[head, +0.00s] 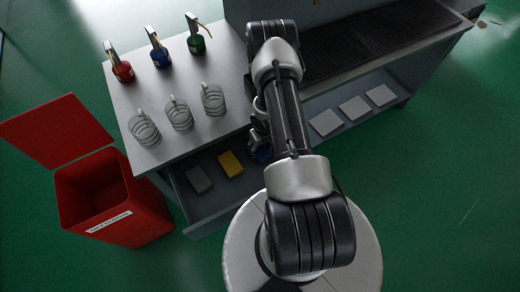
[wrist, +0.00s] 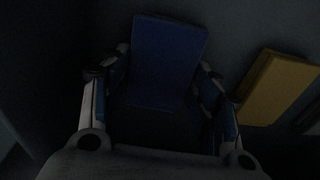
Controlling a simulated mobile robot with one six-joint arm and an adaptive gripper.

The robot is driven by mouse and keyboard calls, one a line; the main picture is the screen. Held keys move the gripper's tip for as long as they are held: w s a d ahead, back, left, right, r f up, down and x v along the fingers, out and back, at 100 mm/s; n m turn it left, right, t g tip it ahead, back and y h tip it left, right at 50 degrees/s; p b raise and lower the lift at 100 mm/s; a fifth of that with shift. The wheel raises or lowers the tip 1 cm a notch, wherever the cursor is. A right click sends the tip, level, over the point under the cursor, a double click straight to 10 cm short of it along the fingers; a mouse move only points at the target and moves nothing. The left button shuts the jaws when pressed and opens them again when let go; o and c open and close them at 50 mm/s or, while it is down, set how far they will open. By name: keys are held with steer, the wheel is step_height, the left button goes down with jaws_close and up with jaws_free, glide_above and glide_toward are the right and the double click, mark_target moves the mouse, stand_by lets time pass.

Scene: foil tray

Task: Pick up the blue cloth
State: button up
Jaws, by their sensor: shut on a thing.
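The blue cloth (wrist: 168,58) looks like a flat folded rectangle. In the wrist view it sits between the two fingers of my gripper (wrist: 163,78), one finger at each side edge. My gripper is shut on it. The view is dark, so the exact contact and any gap beneath the cloth cannot be told. In the head view a bit of blue shows low beside my arm at the open drawer (head: 205,215); my arm hides most of the cloth and the gripper there.
A yellow cloth (head: 231,163) and a grey one (head: 198,178) lie in the drawer to the left. The bench top (head: 225,60) above holds glass mugs (head: 179,115) and pump bottles (head: 158,55). A red bin (head: 125,205) stands open at left. White pads (head: 354,108) lie on the right shelf.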

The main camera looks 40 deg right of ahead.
mark_target(259, 149)
steer(key=shift+c, duration=1.1)
steer(key=shift+a+r, duration=0.15)
steer(key=shift+r, duration=0.15)
step_height(259, 149, up, 6)
steer(key=p, duration=0.4)
steer(key=shift+r+p, duration=0.2)
steer(key=shift+p, duration=0.2)
steer(key=w+a+b, duration=0.2)
steer(key=a, duration=0.7)
steer(key=w+a+b, duration=0.2)
steer(key=a+b, duration=0.1)
steer(key=a, duration=0.7)
steer(key=shift+w, duration=0.35)
steer(key=shift+a, duration=0.1)
